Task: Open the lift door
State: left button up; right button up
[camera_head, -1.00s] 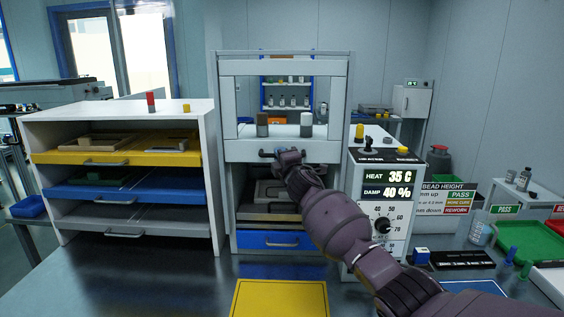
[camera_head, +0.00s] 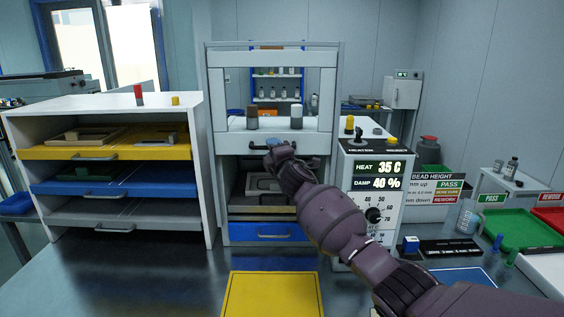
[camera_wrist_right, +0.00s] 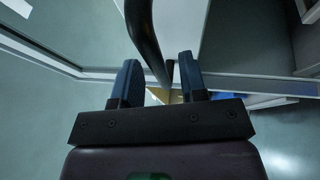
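The lift door (camera_head: 233,141) is a white framed panel with a window, on the white cabinet at centre in the head view. Below its lower edge, an open gap shows a dark interior with a grey fixture. A dark bar handle (camera_head: 256,147) sits low on the door; it also shows in the right wrist view (camera_wrist_right: 146,35). My right gripper (camera_head: 274,157) is at this handle. In the wrist view its two blue fingers (camera_wrist_right: 160,82) stand apart with the bar between them, closer to the right finger. Contact is unclear. My left gripper is not in view.
A blue drawer (camera_head: 240,232) sits below the gap. A shelf unit (camera_head: 207,165) with yellow, blue and grey trays stands left. A control box (camera_head: 390,205) reading 35 C and 40 % stands right, close behind my arm. A yellow mat (camera_head: 272,295) lies in front.

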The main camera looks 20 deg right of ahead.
jog(key=v, duration=0.9)
jog(key=shift+s, duration=0.25)
jog(key=s+d+f+m+g+h, duration=0.1)
jog(key=s+f+m, duration=0.5)
jog(key=s+f, duration=0.6)
jog(key=s+d+f+m+g, duration=0.3)
jog(key=s+f+m, duration=0.3)
jog(key=s+f, duration=0.6)
jog(key=s+d+f+m+g+h, duration=0.1)
jog(key=s+f+m+g, duration=0.3)
jog(key=s+f, duration=0.9)
jog(key=s+d+m, duration=0.1)
jog(key=s+m, duration=0.2)
jog(key=s, duration=0.4)
jog(key=shift+d+h, duration=0.25)
jog(key=shift+h, duration=0.05)
